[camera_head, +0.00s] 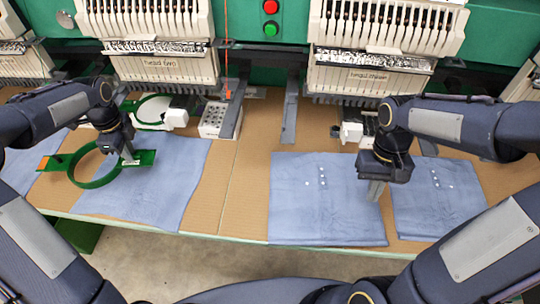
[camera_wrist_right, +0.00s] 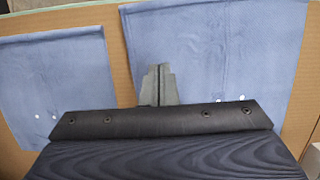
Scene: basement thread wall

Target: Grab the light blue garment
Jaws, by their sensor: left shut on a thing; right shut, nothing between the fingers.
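A light blue garment (camera_head: 310,215) lies flat on the table at centre right, with several small white dots on it. A second light blue garment (camera_head: 440,195) lies to its right. Both show in the right wrist view, one on the right (camera_wrist_right: 260,60) and one on the left (camera_wrist_right: 50,80). My right gripper (camera_head: 376,190) is shut and empty over the right edge of the centre garment; I cannot tell whether it touches. My left gripper (camera_head: 130,158) is shut on a green hoop frame (camera_head: 85,183). The frame is above another light blue garment (camera_head: 165,185) at left.
Embroidery heads (camera_head: 160,65) and (camera_head: 370,75) stand along the back of the table (camera_head: 235,200). A white box with holes (camera_head: 213,120) sits at the back middle. Bare table shows between the left and centre garments. Another blue cloth (camera_head: 22,168) lies at far left.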

